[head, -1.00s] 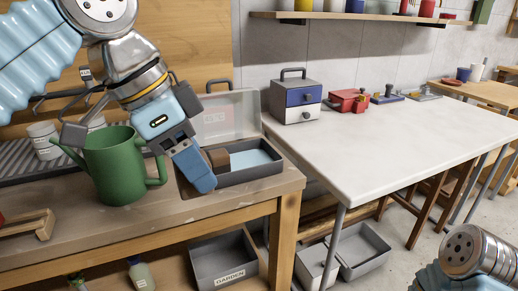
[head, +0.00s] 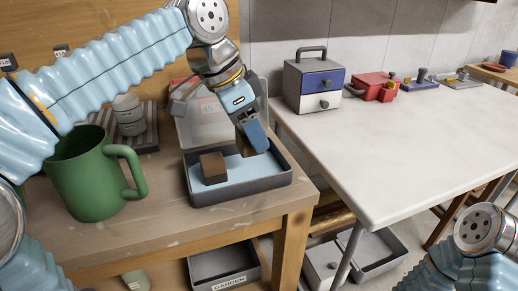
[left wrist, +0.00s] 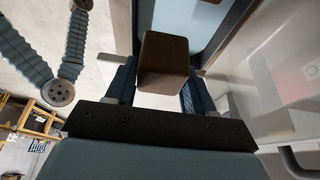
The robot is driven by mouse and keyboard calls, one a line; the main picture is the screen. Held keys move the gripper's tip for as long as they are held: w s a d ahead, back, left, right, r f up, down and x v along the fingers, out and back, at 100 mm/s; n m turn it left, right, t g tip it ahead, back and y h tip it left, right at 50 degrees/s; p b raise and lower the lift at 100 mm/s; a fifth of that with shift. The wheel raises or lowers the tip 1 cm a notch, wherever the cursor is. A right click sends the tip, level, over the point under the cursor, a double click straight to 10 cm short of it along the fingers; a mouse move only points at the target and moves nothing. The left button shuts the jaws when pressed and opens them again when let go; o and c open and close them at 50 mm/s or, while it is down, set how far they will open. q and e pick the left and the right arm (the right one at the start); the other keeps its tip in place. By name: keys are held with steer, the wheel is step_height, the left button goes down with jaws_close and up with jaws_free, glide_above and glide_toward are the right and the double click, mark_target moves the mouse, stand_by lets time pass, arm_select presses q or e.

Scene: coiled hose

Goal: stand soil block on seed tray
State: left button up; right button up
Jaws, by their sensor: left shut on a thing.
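The seed tray (head: 240,197) is a dark grey, shallow tray with a light blue inside, on the wooden bench. A brown soil block (head: 213,168) stands in its left part. My left gripper (head: 255,145) is over the tray's far right part, pointing down, shut on another brown soil block. That held block (left wrist: 163,62) shows between the two fingers in the left wrist view. In the head view a blue finger hides most of it, and I cannot tell whether it touches the tray. My right arm shows at the lower right, its gripper out of frame.
A clear lid (head: 200,122) stands behind the tray. A white table (head: 400,150) with a small drawer box (head: 314,84) is to the right. Grey bins (head: 222,265) are below.

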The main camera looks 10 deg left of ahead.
arm_select(q)
steer(key=w+f, duration=0.2)
steer(key=shift+w+d+f, duration=0.1)
steer(key=shift+d+f, duration=0.1)
steer(key=shift+f, duration=0.2)
steer(key=shift+w+f, duration=0.2)
steer(key=shift+f, duration=0.75)
steer(key=shift+w+f, duration=0.15)
steer(key=shift+f, duration=0.8)
steer(key=shift+f+b, duration=0.2)
steer(key=shift+b, duration=0.15)
steer(key=o, duration=1)
steer(key=shift+o, duration=0.2)
